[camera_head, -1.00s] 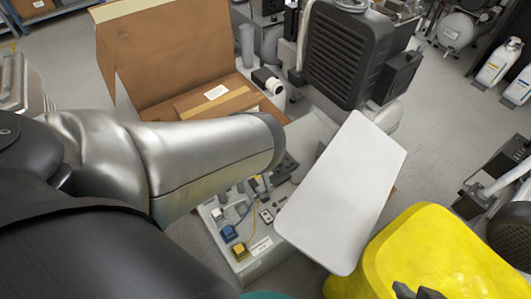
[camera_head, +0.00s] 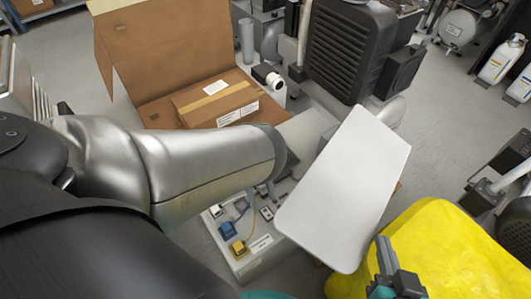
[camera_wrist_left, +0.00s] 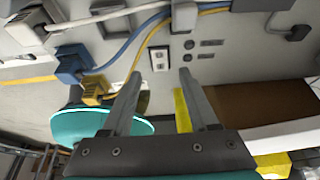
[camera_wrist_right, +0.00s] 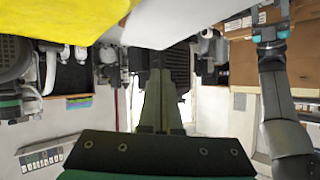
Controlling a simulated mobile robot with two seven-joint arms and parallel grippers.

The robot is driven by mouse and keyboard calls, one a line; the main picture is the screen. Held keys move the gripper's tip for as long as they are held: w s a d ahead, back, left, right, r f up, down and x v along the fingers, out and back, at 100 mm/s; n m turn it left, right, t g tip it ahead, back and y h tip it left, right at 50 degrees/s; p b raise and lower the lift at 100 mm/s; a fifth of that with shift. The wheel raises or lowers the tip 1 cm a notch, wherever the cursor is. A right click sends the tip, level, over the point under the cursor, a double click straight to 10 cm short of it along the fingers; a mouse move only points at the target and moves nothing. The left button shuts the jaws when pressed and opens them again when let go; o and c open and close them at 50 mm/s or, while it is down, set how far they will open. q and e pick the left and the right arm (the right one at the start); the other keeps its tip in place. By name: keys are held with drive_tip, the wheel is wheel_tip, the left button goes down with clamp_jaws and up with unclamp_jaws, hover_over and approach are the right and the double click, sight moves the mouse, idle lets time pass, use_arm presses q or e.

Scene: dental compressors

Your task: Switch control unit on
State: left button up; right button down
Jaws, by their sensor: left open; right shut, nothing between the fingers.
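The control unit (camera_head: 258,262) is a pale box with blue, yellow and white plugs at its front edge. My left arm and a white panel hide part of it in the head view. In the left wrist view, its face (camera_wrist_left: 240,50) carries a small white two-part switch or socket (camera_wrist_left: 159,58), whose exact kind I cannot tell, and dark slots beside it. My left gripper (camera_wrist_left: 161,74) is open and empty, its fingertips just below that white part; contact is not clear. My right gripper (camera_head: 385,245) is shut and empty, beside a yellow object; it also shows in its wrist view (camera_wrist_right: 160,72).
A white panel (camera_head: 345,190) stands tilted right of the unit. The yellow object (camera_head: 440,250) fills the lower right. An open cardboard box (camera_head: 165,118) and a black ribbed machine (camera_head: 350,50) stand behind. A teal disc (camera_wrist_left: 90,122) lies near the left fingers.

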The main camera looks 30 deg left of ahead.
sight(268, 213)
use_arm(q)
drive_tip(key=shift+b+x, duration=0.7)
drive_tip(key=shift+x, duration=0.55)
use_arm(e)
drive_tip(key=shift+s+a+r+t+y, duration=0.1)
drive_tip(key=shift+a+r+t+y, duration=0.2)
drive_tip(key=shift+a+t, duration=0.25)
drive_tip(key=shift+a+r+t+y, duration=0.3)
drive_tip(key=shift+a+t, duration=0.15)
drive_tip(key=shift+t, duration=0.1)
use_arm(q)
drive_tip(key=shift+b+x, duration=0.45)
drive_tip(key=shift+x, duration=0.35)
use_arm(e)
drive_tip(key=shift+s+a+r+m+t+y, duration=0.35)
drive_tip(key=shift+r+t, duration=0.3)
drive_tip(key=shift+t, duration=0.35)
drive_tip(key=shift+s, duration=0.1)
use_arm(q)
drive_tip(key=shift+c, duration=0.2)
clamp_jaws()
